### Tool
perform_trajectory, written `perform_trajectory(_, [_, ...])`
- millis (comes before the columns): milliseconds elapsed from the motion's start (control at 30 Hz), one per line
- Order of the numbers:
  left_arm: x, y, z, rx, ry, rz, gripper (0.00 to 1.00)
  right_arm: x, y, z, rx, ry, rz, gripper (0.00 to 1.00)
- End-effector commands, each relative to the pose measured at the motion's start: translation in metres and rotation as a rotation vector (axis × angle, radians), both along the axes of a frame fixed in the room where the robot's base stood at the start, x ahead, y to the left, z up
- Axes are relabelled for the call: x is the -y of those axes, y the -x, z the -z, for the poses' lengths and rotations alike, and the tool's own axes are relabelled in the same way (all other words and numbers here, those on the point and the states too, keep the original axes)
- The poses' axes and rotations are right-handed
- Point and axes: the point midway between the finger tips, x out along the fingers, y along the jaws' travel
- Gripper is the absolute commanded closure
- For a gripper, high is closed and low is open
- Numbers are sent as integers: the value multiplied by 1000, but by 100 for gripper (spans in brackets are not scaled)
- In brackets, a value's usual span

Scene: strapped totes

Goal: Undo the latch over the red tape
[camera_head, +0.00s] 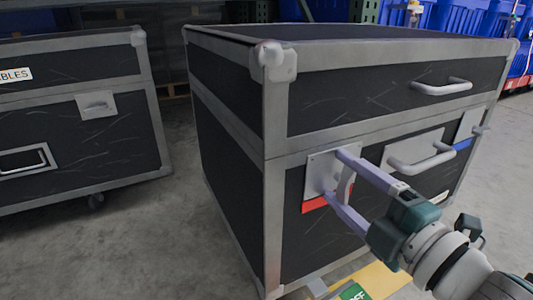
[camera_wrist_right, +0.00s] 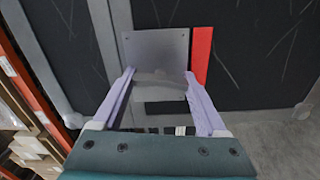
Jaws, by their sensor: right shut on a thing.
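The latch over the red tape is a grey metal plate (camera_head: 320,172) with a lever (camera_head: 345,186), on the front of the black case (camera_head: 400,92) near its left corner. The red tape (camera_head: 314,206) shows just below the plate, and as a red strip beside it in the right wrist view (camera_wrist_right: 202,55). My right gripper (camera_head: 337,174) has its two lilac fingers on either side of the lever, shut on it. In the right wrist view the fingertips (camera_wrist_right: 160,78) meet the lever's two ends in front of the plate (camera_wrist_right: 157,48). My left gripper is not in view.
A second latch (camera_head: 470,124) sits over blue tape (camera_head: 462,145) at the case's right. Bar handles (camera_head: 441,86) stick out from the front, one close to my right gripper. Another black case (camera_head: 75,130) stands at left, with bare floor between. Blue bins (camera_head: 470,20) stand behind.

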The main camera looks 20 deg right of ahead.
Motion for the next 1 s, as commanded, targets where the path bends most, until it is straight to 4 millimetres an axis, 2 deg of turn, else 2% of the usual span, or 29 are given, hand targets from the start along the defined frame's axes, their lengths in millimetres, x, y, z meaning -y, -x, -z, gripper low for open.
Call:
perform_trajectory(300, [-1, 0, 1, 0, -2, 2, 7, 0, 0, 1, 9, 128, 1, 81])
perform_trajectory(867, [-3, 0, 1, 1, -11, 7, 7, 0, 0, 1, 11, 160, 1, 81])
perform_trajectory(900, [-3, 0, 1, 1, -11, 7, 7, 0, 0, 1, 11, 160, 1, 23])
perform_trajectory(1000, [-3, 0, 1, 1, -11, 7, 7, 0, 0, 1, 11, 159, 1, 12])
